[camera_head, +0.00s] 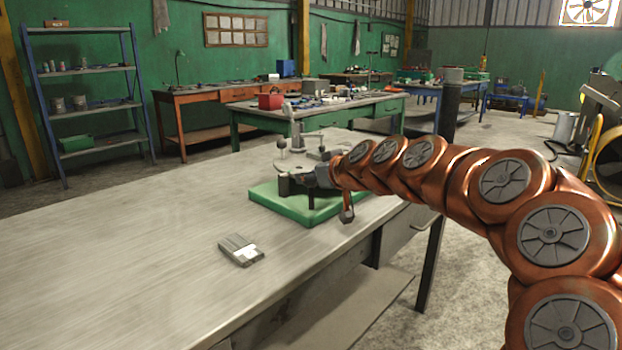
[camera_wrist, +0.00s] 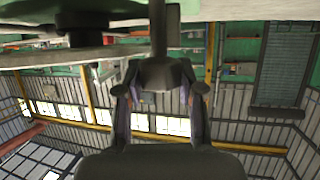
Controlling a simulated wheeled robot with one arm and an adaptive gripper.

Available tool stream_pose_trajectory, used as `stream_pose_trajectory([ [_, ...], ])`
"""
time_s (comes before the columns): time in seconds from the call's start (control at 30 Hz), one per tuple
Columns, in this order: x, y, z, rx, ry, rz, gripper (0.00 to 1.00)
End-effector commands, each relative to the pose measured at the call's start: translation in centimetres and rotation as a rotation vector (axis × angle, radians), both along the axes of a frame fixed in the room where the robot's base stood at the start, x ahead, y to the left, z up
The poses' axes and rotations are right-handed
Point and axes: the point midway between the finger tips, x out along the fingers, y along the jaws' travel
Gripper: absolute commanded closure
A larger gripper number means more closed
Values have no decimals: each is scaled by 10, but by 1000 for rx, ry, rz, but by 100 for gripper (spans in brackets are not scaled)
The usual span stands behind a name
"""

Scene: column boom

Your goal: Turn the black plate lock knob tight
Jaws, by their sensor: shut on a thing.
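A fixture with a pale round plate (camera_head: 297,164) and a post stands on a green base (camera_head: 322,209) on the workbench. My gripper (camera_head: 318,178) reaches in from the right at the plate's near edge, low over the base. In the wrist view, which is upside down, my gripper (camera_wrist: 162,82) has a finger on each side of a dark knob (camera_wrist: 166,72) on a short stem. It is shut on the knob. The head view does not show the knob clearly; my gripper covers that spot. How tight the knob is cannot be seen.
The workbench (camera_head: 110,245) is clear to the left of the fixture. A small grey object with a white label (camera_head: 240,250) lies near the front edge. A dark upright post (camera_head: 447,125) stands close behind my arm. Other benches and a shelf (camera_head: 90,100) are farther back.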

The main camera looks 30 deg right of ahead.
Motion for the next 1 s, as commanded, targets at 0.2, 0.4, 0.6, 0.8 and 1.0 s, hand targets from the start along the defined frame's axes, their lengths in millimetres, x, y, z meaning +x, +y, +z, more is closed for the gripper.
stream_pose_trajectory([
  [0.2, -1, 1, 2, -3, 6, -122, 97],
  [0.4, 0, 1, 2, -4, 5, -221, 97],
  [0.6, 0, 1, 2, -3, 7, -308, 97],
  [0.8, 0, 1, 4, -4, 3, -389, 97],
  [1.0, 0, 1, 2, -2, 5, -459, 97],
])
